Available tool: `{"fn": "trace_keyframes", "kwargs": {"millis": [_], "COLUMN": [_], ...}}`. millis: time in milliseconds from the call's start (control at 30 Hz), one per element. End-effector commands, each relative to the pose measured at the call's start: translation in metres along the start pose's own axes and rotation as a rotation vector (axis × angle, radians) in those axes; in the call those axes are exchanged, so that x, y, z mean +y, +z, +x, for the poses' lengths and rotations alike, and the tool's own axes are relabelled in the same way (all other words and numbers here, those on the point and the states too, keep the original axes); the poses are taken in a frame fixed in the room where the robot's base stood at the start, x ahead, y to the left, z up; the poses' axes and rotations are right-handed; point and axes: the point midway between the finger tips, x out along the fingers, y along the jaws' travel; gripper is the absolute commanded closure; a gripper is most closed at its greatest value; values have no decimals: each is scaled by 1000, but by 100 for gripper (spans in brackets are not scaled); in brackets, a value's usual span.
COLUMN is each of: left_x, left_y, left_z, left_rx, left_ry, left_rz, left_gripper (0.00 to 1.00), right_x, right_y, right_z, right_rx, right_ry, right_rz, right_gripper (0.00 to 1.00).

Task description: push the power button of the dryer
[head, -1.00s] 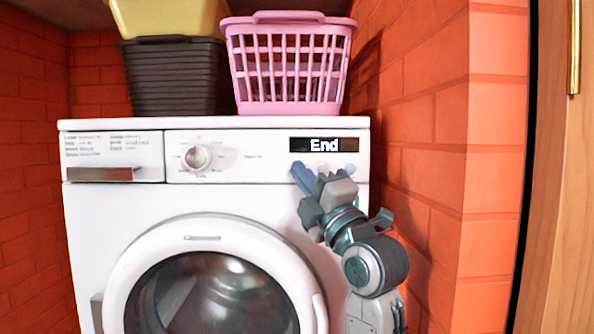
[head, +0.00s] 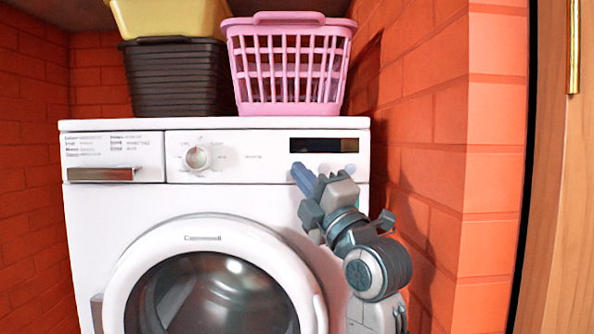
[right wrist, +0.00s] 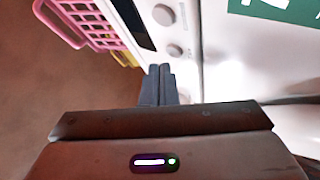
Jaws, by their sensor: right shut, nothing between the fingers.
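The white dryer (head: 90,215) faces me, with a blank dark display (head: 315,145) at the right of its control panel. Small round pale buttons sit under the display; one button (head: 351,169) shows to the right of my right gripper (head: 297,168). That gripper is shut and empty, its blue-grey fingertips at the panel just below the display's left end. In the right wrist view, the closed fingertips (right wrist: 159,70) point at the panel, near two round buttons (right wrist: 174,50). The fingers hide the panel spot behind them, and I cannot tell whether they touch it. My left gripper is not in view.
A pink basket (head: 290,62) and a dark basket (head: 175,80) with a yellow one (head: 170,18) on it stand on the dryer. A round dial (head: 196,158) is on the panel's left part. A brick wall (head: 430,150) stands close on the right.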

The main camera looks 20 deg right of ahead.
Motion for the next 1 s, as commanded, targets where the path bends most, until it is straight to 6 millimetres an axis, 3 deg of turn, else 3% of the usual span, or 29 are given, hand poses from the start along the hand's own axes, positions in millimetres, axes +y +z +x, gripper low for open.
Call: {"fn": "trace_keyframes", "kwargs": {"millis": [167,700,1000], "left_x": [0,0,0], "left_y": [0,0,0], "left_z": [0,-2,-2], "left_rx": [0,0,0], "left_ry": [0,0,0], "left_rz": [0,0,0], "left_gripper": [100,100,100], "right_x": [2,28,30], "right_y": [-3,-29,-30], "right_z": [-3,-38,-42], "right_rx": [1,1,0], "right_ry": [0,1,0], "right_rz": [1,1,0], "right_gripper": [100,100,100]}}
